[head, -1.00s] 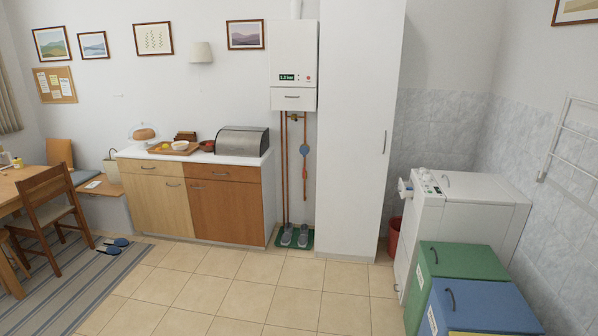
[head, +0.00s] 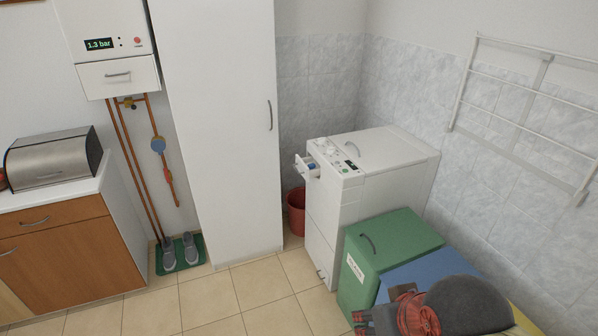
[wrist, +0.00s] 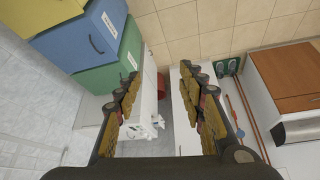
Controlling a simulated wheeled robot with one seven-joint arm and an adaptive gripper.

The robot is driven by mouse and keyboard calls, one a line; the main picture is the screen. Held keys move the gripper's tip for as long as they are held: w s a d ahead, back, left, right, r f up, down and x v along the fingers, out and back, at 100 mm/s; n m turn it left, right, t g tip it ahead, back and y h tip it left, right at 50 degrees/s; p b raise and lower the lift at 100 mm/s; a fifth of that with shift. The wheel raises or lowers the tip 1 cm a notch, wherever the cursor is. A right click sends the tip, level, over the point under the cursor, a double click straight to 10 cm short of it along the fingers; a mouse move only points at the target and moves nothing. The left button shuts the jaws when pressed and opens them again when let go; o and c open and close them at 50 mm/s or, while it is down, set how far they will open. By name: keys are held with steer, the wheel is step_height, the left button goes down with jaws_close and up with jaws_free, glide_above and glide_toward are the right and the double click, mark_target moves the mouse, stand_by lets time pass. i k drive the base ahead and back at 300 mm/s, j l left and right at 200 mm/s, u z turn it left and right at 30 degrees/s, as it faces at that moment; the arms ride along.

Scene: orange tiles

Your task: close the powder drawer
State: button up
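The powder drawer (head: 306,168) is a small white drawer pulled out at the upper left front of the white washing machine (head: 333,235). Something blue shows inside it. In the wrist view the drawer (wrist: 157,122) appears at the machine's edge, between my fingers, some distance beyond them. My gripper (wrist: 160,74) is open and empty, its two padded fingers wide apart. It touches nothing that I can see. In the head view, part of my arm shows at the bottom right, over the bins; the fingertips are not clear there.
A red bucket (head: 297,212) sits between the machine and a tall white cabinet (head: 218,130). A drying rack (head: 520,110) is on the right wall. Tiled floor is clear in front.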

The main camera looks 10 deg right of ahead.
mark_target(301, 164)
steer(key=i+j, duration=0.1)
steer(key=i, duration=0.65)
steer(key=i+j+z, duration=0.1)
steer(key=i, duration=0.65)
steer(key=i+j, duration=0.2)
steer(key=i, duration=0.55)
